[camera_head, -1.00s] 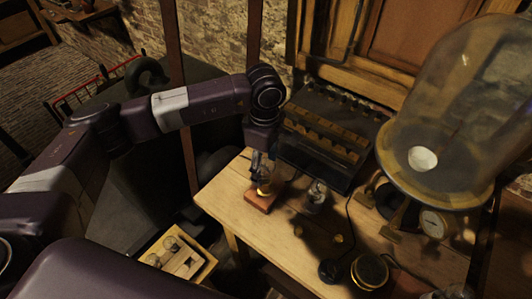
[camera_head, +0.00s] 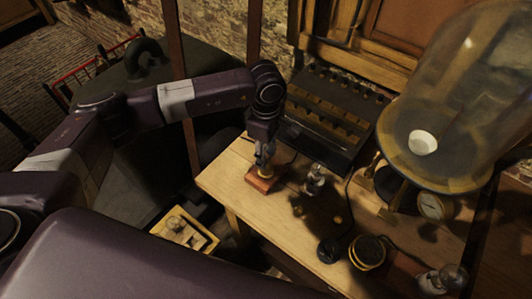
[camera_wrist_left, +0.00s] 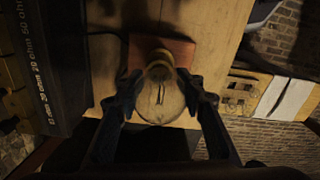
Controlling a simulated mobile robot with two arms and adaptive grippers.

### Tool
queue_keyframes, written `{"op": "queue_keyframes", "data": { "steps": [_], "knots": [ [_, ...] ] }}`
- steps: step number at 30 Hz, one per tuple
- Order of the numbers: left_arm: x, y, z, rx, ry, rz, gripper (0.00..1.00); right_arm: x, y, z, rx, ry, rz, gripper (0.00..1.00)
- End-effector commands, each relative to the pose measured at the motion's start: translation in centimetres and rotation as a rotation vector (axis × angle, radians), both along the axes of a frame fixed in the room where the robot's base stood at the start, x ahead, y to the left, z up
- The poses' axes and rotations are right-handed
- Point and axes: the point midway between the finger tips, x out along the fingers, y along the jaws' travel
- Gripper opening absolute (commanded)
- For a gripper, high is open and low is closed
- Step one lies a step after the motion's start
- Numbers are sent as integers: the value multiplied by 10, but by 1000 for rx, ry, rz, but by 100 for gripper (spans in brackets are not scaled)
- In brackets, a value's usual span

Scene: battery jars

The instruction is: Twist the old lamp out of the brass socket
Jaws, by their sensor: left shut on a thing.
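The old lamp (camera_wrist_left: 160,103) is a round clear globe with a filament line, seen end-on in the left wrist view. The brass socket (camera_wrist_left: 160,62) is behind it, on a reddish wooden block (camera_wrist_left: 176,48). In the head view the block (camera_head: 261,181) stands at the table's left corner. My left gripper (camera_wrist_left: 163,90) has one finger on each side of the globe and is shut on it. In the head view the gripper (camera_head: 265,155) is right above the block and hides most of the lamp. I cannot tell how far the lamp sits in the socket. My right gripper is not in view.
A clear glass piece (camera_head: 314,181) stands right of the block on the wooden table (camera_head: 290,232). A dark resistance box (camera_head: 325,118) is behind. A large glass bell jar (camera_head: 465,90) stands at right. An open wooden crate (camera_head: 205,245) is below the table's left edge.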

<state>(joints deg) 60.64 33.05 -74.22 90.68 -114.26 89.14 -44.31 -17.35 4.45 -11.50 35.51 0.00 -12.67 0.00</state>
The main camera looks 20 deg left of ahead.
Motion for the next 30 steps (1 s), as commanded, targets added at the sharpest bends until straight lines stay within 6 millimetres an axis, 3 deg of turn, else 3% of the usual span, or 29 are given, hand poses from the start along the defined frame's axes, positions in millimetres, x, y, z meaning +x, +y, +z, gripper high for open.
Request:
{"op": "queue_keyframes", "data": {
  "steps": [4,12,24,30],
  "knots": [
    [0,0,0,0,-1,0,4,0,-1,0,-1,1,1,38],
    [0,0,0,0,-1,22,3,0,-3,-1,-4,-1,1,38],
    [0,0,0,-1,-5,493,3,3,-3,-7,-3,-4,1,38],
    [0,0,0,-1,-5,563,3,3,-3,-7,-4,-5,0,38]
  ]
}}
